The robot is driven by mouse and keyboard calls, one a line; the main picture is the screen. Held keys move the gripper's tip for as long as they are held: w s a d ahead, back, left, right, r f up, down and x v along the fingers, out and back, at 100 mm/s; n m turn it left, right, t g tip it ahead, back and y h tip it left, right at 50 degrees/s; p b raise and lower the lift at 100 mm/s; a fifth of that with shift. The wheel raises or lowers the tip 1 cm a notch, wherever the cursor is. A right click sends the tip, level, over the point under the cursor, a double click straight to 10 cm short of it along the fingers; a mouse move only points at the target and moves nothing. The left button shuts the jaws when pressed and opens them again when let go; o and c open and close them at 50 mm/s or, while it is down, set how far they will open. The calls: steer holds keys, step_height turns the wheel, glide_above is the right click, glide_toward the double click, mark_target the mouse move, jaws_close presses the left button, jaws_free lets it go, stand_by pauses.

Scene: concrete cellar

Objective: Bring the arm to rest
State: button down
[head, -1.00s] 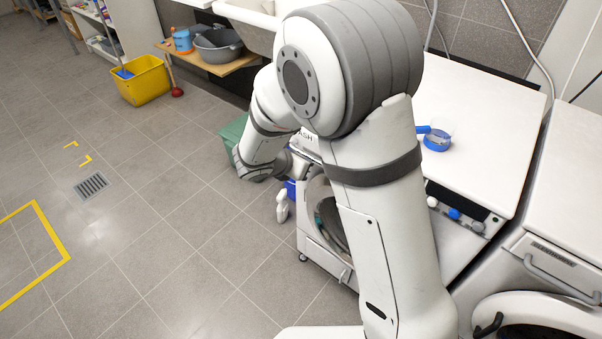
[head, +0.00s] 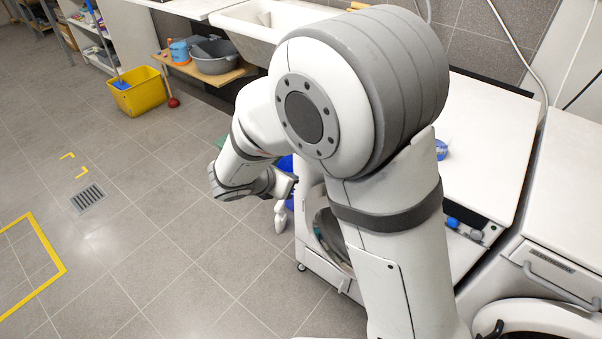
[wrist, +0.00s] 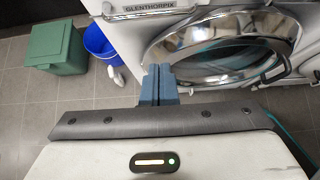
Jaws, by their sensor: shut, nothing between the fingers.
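My gripper (wrist: 159,84) shows in the wrist view with its two blue-grey fingers together and nothing between them. It is in front of a white washing machine (wrist: 125,48) with a round chrome-rimmed door opening (wrist: 165,75), apart from the floor. In the head view my arm bends over at the middle of the picture and reaches down left of the washing machine (head: 318,272). The fingers themselves are hidden or too small to make out there.
A green bin (wrist: 57,47), a blue bucket (wrist: 98,40) and a white bottle (wrist: 116,76) stand beside the machine. A yellow bucket (head: 140,95) stands farther back. A second machine (head: 560,255) is at right. The tiled floor at left is clear.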

steer(key=s+d+r+m+g+y+p, duration=0.2)
steer(key=s+d+r+m+p, duration=0.3)
steer(key=s+d+r+m, duration=0.4)
steer(key=s+d+r+m+g+y+p, duration=0.3)
steer(key=s+d+r+m, duration=0.6)
steer(key=m, duration=1.1)
step_height(320, 180, up, 2)
steer(key=d+p, duration=0.2)
steer(key=shift+s+d+r+g+y+p, duration=0.25)
steer(key=shift+s+d+g+y+p, duration=0.05)
steer(key=shift+d+y, duration=0.1)
